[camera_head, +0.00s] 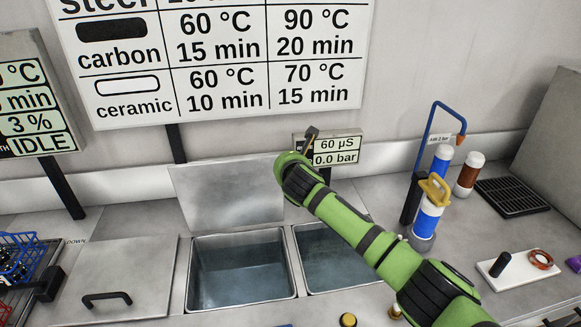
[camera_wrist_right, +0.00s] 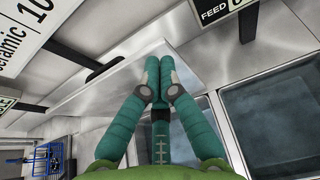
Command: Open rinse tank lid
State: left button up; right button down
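A grey metal lid (camera_head: 225,190) stands raised and tilted back behind the left of two open, water-filled basins (camera_head: 240,275). The right basin (camera_head: 338,262) is also uncovered and partly hidden by my right arm. A display (camera_head: 338,150) reading 60 µS and 0.0 bar is behind it; its label is partly hidden. My right gripper (camera_wrist_right: 160,65) has its fingertips together in the right wrist view, in front of a tilted metal panel (camera_wrist_right: 100,90). I see nothing held between them, and contact is unclear. In the head view its end is beside the raised lid's right edge. My left gripper is out of view.
A closed lid with a black handle (camera_head: 107,298) covers the counter at left, beside a blue basket (camera_head: 18,255). Blue-and-white canisters (camera_head: 428,215), a blue hooked pipe (camera_head: 430,130), a black grate (camera_head: 511,195) and a white tray (camera_head: 520,268) occupy the right counter.

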jog(key=v, duration=0.7)
jog(key=s+d+f+m+g, duration=0.3)
jog(key=s+f+m, duration=0.6)
jog(key=s+d+f+m+g, duration=0.2)
jog(key=s+d+f+m, duration=0.1)
jog(key=s+f+m, duration=0.65)
jog(key=s+d+f+m+g+h, duration=0.1)
jog(key=s+d+f+m+g, duration=0.2)
jog(key=s+d+m, duration=0.55)
jog(key=s+d+f+m+g+h, duration=0.1)
jog(key=s+d+f+m+g, duration=0.15)
jog(key=s+d+m, duration=0.85)
jog(key=s+a+f+n+b, duration=0.1)
jog(key=s+a+f, duration=0.15)
jog(key=f, duration=1.15)
jog(key=s+a+f+n+b, duration=0.15)
jog(key=s+f, duration=0.25)
jog(key=f, duration=0.9)
jog(key=s+d+f+g+b, duration=0.1)
jog(key=s+d+f+g, duration=0.1)
jog(key=s+f, duration=1.2)
jog(key=shift+s+d+f+h, duration=0.2)
jog(key=shift+s+f+h, duration=0.1)
jog(key=shift+s, duration=0.25)
